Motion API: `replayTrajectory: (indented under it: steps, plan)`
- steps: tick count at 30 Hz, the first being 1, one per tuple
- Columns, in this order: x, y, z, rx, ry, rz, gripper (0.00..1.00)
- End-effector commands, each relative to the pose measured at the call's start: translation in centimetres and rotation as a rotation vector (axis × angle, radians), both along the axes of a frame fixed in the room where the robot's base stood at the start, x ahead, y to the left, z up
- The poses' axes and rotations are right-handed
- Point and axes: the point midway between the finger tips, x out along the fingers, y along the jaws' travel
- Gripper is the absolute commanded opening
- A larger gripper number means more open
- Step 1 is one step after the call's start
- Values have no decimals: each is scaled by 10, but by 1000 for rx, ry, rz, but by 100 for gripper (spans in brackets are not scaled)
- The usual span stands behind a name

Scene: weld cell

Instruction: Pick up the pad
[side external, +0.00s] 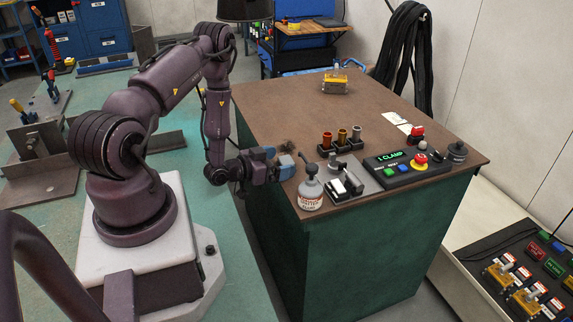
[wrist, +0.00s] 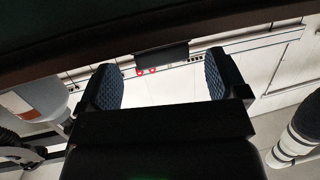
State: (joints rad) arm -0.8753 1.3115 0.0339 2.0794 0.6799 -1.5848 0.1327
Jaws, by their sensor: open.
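My gripper (side external: 276,160) is at the near left edge of the brown-topped bench (side external: 262,103), with its blue fingers spread. In the wrist view its two textured blue fingers (wrist: 160,82) stand wide apart with nothing between them. A small dark, frayed tuft (side external: 288,146) lies on the bench just beyond the fingers; it may be the pad, but it is too small to tell. A white-topped block (side external: 351,185) sits in a dark holder on a grey plate to the right. No pad can be made out in the wrist view.
A labelled white bottle (side external: 311,195) stands close to the right of my gripper. Behind it are several coloured cylinders in a rack (side external: 341,143) and a control box (side external: 394,166) with a red button. A yellow-based device (side external: 335,86) stands farther back. The bench's middle is clear.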

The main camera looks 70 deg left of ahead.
Motion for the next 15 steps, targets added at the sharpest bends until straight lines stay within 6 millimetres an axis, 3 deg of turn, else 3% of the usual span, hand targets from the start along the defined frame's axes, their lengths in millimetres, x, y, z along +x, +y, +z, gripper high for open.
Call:
replayTrajectory:
  steps: [6, 14, 15]
  plan:
    - [26, 5, -7, 0, -2, 0, 91]
    - [29, 6, -7, 0, 0, 1, 91]
    - [29, 6, -7, 0, 0, 1, 87]
